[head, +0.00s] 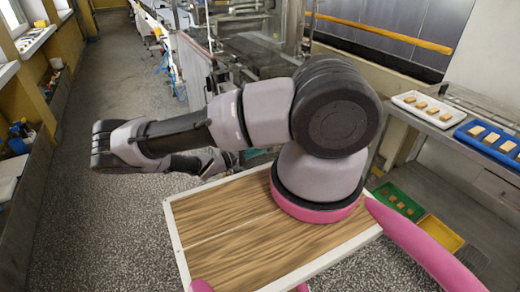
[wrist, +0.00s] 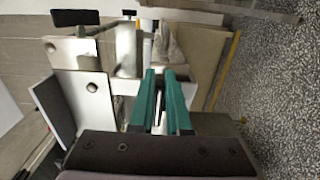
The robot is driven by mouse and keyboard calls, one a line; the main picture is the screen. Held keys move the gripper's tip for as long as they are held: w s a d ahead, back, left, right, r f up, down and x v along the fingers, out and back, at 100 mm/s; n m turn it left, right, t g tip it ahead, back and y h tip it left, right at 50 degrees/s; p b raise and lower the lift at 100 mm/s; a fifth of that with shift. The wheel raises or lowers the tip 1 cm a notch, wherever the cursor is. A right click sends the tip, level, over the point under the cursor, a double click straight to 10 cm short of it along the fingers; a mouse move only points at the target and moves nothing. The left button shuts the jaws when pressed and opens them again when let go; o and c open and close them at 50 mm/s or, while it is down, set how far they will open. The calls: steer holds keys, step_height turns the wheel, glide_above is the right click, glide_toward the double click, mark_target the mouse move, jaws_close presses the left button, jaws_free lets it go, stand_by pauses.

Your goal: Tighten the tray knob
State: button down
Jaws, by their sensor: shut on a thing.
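In the wrist view my gripper (wrist: 164,74) has two green fingers pointing away from the camera, close together. They are shut on the tray knob, which is mostly hidden between and beyond the fingertips. A pale, thin strip shows in the gap between the fingers. A grey metal part (wrist: 166,43) stands just beyond the tips, beside pale machine plates. In the head view my arm reaches left and bends back toward the machine; the gripper's fingers and the knob cannot be made out there.
The enrober machine (head: 240,40) stands behind my arm. A bench at the right holds a white tray (head: 408,98) and a blue tray (head: 466,133) with small pieces. Green (head: 384,193) and yellow (head: 442,232) bins sit below. The speckled aisle floor (head: 110,60) at the left is clear.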

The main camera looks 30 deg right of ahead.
steer(key=shift+w+a+f, duration=0.1)
steer(key=shift+f, duration=0.05)
steer(key=c, duration=0.9)
jaws_free()
steer(key=a, duration=1)
steer(key=shift+s+a, duration=0.2)
steer(key=shift+a, duration=0.2)
